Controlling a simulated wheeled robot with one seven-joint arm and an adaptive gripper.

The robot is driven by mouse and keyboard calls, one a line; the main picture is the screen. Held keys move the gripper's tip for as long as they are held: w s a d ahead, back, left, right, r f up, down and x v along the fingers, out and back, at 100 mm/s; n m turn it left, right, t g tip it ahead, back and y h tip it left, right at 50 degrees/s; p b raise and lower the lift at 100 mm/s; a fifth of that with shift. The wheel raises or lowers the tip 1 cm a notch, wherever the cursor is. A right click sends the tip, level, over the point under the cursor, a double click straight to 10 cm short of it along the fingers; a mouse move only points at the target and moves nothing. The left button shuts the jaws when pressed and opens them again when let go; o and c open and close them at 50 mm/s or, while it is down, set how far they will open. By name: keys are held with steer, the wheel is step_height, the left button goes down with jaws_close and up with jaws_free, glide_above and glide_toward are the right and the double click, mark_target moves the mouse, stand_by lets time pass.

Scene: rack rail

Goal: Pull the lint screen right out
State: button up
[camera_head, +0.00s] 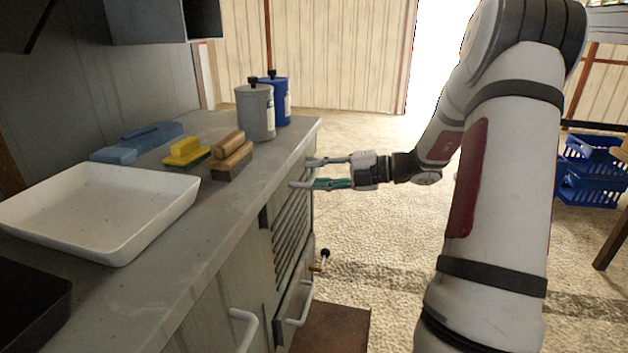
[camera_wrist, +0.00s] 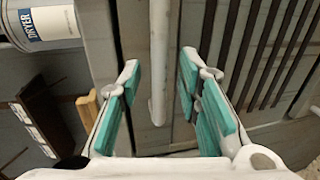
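My gripper (camera_head: 316,173) is at the upper front of the grey cabinet, with its teal-padded fingers apart. In the wrist view my gripper (camera_wrist: 158,66) is open, with one finger on each side of a pale bar handle (camera_wrist: 158,90). No finger visibly touches the bar. The handle (camera_head: 299,184) also shows in the head view, partly mixed with the fingers. The lint screen itself is not seen outside the cabinet; I cannot tell for sure that this handle belongs to it.
Dark louvre slots (camera_head: 291,238) and a lower handle (camera_head: 301,306) are on the cabinet front. Open floor lies right of the cabinet; blue baskets (camera_head: 592,170) stand farther right.

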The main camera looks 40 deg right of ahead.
steer(key=shift+w+a+f, duration=0.1)
steer(key=shift+w+a, duration=0.25)
steer(key=shift+w, duration=0.05)
jaws_close()
